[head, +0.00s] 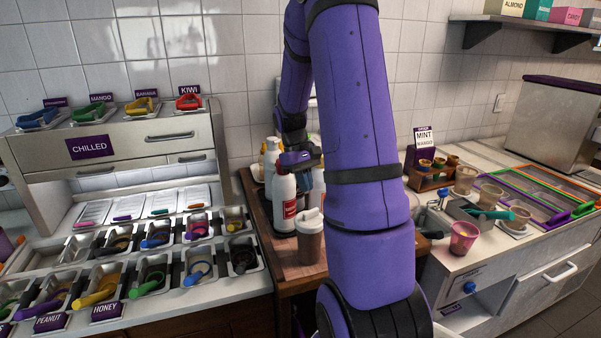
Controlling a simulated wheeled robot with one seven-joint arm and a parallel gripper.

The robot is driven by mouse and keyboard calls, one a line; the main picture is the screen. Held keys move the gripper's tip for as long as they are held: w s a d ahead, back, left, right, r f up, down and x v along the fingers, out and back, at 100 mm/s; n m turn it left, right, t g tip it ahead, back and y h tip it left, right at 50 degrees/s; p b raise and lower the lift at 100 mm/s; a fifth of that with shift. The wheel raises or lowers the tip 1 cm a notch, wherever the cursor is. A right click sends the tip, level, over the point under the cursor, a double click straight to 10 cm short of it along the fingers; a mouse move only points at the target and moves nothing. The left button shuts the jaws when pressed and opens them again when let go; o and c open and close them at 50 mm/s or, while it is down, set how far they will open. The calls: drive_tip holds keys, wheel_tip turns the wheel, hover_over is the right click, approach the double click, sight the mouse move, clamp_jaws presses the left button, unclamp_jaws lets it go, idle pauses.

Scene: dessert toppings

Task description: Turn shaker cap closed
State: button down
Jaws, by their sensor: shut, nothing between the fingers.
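A brown shaker (311,246) with a pale cap (310,217) stands upright on the wooden counter. The cap sits on top of it; how far it is turned is too small to tell. My gripper (293,166) is small in the head view, behind and above the shaker, by the tops of the white bottles. It is shut and empty, apart from the shaker cap. Its fingertips are hard to make out against the bottles.
White bottles with red labels (284,205) stand close behind the shaker. Topping bins (150,277) fill the left counter below the chilled cabinet (120,147). At right are a pink cup (463,238) and a mint holder (425,180). My arm hides the middle.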

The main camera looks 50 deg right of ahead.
sight(313, 209)
drive_tip(key=shift+x, duration=2.1)
drive_tip(key=shift+d, duration=0.1)
drive_tip(key=shift+s+m+y, duration=0.3)
drive_tip(key=shift+s+m, duration=0.35)
drive_tip(key=shift+m, duration=0.55)
drive_tip(key=shift+w, duration=0.1)
